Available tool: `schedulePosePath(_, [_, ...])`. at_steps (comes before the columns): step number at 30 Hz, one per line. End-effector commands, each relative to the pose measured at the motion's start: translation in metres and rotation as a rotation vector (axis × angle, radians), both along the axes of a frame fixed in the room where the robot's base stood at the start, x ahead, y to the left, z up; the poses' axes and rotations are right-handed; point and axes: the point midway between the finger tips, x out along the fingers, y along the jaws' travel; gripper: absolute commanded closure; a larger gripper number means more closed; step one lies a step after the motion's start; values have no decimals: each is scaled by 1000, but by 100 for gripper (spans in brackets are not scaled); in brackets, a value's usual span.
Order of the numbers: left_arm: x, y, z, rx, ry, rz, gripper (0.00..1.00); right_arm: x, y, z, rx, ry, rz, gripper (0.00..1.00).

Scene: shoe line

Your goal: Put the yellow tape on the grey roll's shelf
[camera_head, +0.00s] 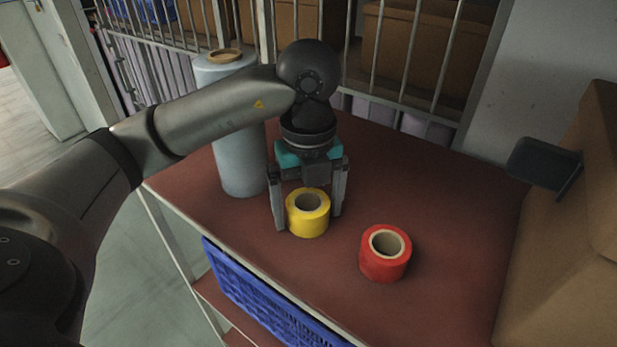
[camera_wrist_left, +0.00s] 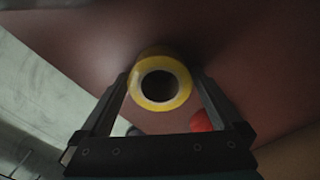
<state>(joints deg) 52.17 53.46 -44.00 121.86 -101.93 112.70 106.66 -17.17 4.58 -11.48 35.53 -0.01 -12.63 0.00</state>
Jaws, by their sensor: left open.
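The yellow tape (camera_head: 308,223) lies flat on the red-brown shelf top (camera_head: 450,215), with its hole facing up. My left gripper (camera_head: 307,216) is open, with one finger on each side of the yellow tape. In the left wrist view the yellow tape (camera_wrist_left: 160,104) sits between the two fingers (camera_wrist_left: 160,100). I cannot tell whether the fingers touch it. The tall grey roll (camera_head: 238,150) stands upright on the same shelf top, to the left of the gripper and partly behind my left arm. My right gripper is not in view.
A red tape (camera_head: 384,265) lies right of the yellow tape; part of it shows in the left wrist view (camera_wrist_left: 201,121). A blue crate (camera_head: 262,300) sits below the shelf top's front edge. Cardboard boxes (camera_head: 575,230) stand at the right. Metal bars (camera_head: 385,55) line the back.

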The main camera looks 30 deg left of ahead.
Motion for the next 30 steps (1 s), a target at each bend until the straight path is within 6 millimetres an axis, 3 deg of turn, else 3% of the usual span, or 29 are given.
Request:
schedulePosePath(18, [1, 0, 94, 0, -6, 1, 0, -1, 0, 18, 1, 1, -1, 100])
schedulePosePath(30, [0, 0, 120, 0, -1, 1, 0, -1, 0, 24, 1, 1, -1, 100])
